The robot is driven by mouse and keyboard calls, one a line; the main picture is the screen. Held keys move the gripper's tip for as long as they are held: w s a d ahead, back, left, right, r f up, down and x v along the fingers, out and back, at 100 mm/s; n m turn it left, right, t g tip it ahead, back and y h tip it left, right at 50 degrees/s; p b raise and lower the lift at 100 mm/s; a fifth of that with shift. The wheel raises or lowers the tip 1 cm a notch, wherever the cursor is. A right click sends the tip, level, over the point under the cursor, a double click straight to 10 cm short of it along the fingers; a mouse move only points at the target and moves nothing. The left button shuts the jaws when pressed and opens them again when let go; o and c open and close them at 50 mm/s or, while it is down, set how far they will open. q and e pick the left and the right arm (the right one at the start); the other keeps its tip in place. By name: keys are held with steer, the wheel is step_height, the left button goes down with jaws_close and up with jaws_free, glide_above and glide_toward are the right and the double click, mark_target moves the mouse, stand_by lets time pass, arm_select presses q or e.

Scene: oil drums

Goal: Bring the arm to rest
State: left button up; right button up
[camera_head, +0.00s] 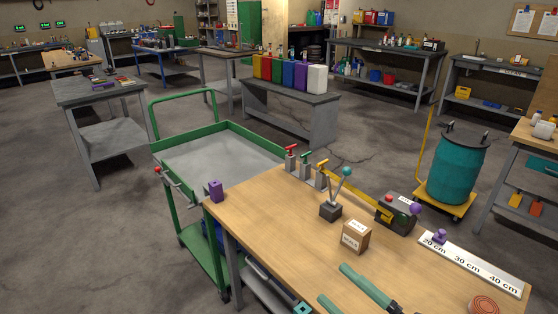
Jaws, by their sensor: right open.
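My right gripper (331,283) is at the bottom of the view, over the front part of the wooden workbench (265,215). Its two teal fingers are spread apart with only bench top visible between them, so it is open and empty. The rest of that arm is cut off by the bottom edge. My left gripper does not show clearly. A small cardboard box (356,237) stands beyond the fingers, apart from them.
A lever box (331,211), red, green and yellow toggle handles (306,163), a dark button box (397,215) and a white ruler plate (470,264) are on the bench. A purple block (216,191) is at its left corner. A green cart (190,205) stands left, a teal drum (452,172) right.

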steer(key=s+d+f+m+h+p, duration=0.1)
steer(key=s+d+f+m+h, duration=0.15)
steer(key=f+m+h, duration=0.45)
steer(key=s+d+f+m+h+p, duration=0.15)
steer(key=d+f+m+h, duration=0.25)
steer(key=f+m, duration=0.5)
steer(key=s+f+m+g+h, duration=0.1)
steer(key=s+f+m+g, duration=0.3)
steer(key=s+f, duration=0.4)
steer(key=shift+s+a+g, duration=0.25)
steer(key=shift+g, duration=0.05)
